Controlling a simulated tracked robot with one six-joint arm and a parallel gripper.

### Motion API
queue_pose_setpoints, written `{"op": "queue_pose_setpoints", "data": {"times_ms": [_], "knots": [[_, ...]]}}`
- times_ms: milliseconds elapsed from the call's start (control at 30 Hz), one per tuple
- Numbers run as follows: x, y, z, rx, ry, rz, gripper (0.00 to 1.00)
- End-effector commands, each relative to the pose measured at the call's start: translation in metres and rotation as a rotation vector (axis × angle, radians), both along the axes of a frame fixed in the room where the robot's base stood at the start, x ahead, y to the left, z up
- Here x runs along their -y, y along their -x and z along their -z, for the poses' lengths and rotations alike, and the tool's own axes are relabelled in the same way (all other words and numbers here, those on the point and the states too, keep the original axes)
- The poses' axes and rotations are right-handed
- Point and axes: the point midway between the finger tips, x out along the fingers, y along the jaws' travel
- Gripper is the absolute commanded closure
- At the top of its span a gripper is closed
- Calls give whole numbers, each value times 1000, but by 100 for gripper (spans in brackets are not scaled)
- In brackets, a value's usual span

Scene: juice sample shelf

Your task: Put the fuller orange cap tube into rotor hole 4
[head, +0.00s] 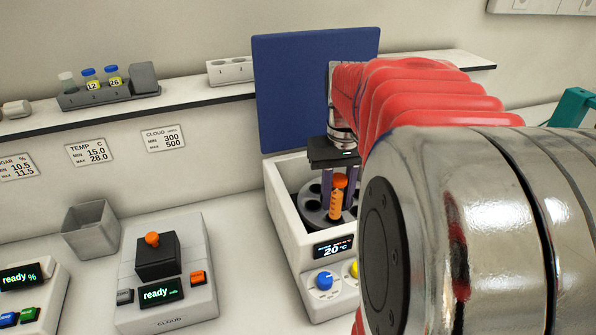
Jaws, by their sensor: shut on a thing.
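An orange cap tube (336,204) with orange contents stands upright over the dark rotor (313,211) inside the open white centrifuge (280,205). My gripper (338,190) points down with one finger on each side of this tube and is shut on it. The tube's lower end is at the rotor, but I cannot tell whether it is in a hole or which hole. Several dark rotor holes show; their numbers are not readable. A second orange cap (152,239) sticks out of the black block on the CLOUD device; whatever is below it is hidden, so fill levels cannot be compared.
The blue lid (290,95) stands open behind the centrifuge. A grey rack (110,96) with blue-capped vials and a white holed block (230,71) sit on the shelf. A grey open bin (91,230) stands left. My arm hides the right side.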

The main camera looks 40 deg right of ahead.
Motion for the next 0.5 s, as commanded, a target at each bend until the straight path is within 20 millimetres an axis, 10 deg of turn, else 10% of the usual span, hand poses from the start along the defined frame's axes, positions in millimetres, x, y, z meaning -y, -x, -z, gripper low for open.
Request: {"op": "queue_pose_setpoints", "data": {"times_ms": [500], "knots": [[0, 0, 6, -1, 0, 0, 96]]}}
